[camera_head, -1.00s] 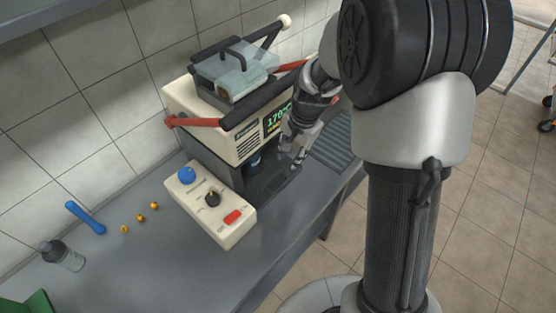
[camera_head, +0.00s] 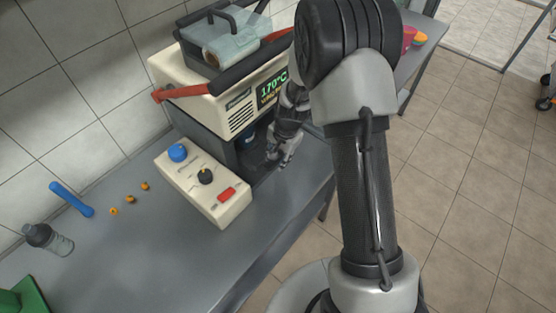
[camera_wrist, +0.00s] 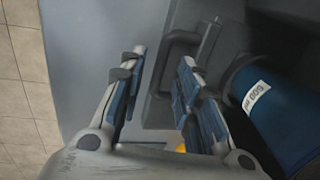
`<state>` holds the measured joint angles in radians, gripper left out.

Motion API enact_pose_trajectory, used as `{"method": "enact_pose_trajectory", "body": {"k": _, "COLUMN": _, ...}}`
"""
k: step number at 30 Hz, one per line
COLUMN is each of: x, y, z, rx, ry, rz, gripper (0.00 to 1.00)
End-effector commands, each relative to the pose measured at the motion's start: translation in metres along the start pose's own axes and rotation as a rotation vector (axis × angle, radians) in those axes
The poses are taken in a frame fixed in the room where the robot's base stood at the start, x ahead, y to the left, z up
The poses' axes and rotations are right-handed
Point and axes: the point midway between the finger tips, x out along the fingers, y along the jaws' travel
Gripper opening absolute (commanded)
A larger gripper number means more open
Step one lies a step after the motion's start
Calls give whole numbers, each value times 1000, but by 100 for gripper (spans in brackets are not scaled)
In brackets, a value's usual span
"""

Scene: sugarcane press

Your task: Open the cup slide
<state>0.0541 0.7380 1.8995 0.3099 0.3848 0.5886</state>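The press (camera_head: 225,105), a cream and dark grey machine with a lit display reading 170°C, stands on the grey counter. A dark blue cup (camera_head: 248,141) sits in its dark bay, mostly hidden; the cup (camera_wrist: 268,110) with a white label is at the right in the wrist view. The cup slide's dark grey handle (camera_wrist: 176,66) lies between my fingertips in the wrist view. My gripper (camera_wrist: 160,78) is open, one finger on each side of the handle; contact is not clear. In the head view my gripper (camera_head: 281,154) is low at the bay's front right.
The control box (camera_head: 205,190) with a blue knob, black knob and red switch is left of my gripper. A blue bar (camera_head: 72,199), a bottle (camera_head: 48,239) and small orange pieces lie farther left. The front counter (camera_head: 180,255) is clear.

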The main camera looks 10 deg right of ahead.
Motion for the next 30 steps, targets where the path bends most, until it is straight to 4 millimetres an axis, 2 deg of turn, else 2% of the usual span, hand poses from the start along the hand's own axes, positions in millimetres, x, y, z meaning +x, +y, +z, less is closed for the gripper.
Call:
{"method": "enact_pose_trajectory", "body": {"k": 3, "x": 7, "y": 0, "z": 0, "rx": 0, "ry": 1, "rz": -1, "gripper": 31}}
{"method": "enact_pose_trajectory", "body": {"k": 11, "x": 7, "y": 0, "z": 0, "rx": 0, "ry": 1, "rz": -1, "gripper": 31}}
{"method": "enact_pose_trajectory", "body": {"k": 25, "x": 7, "y": 0, "z": 0, "rx": 1, "ry": 1, "rz": -1, "gripper": 1}}
{"method": "enact_pose_trajectory", "body": {"k": 30, "x": 7, "y": 0, "z": 0, "rx": 1, "ry": 1, "rz": -1, "gripper": 0}}
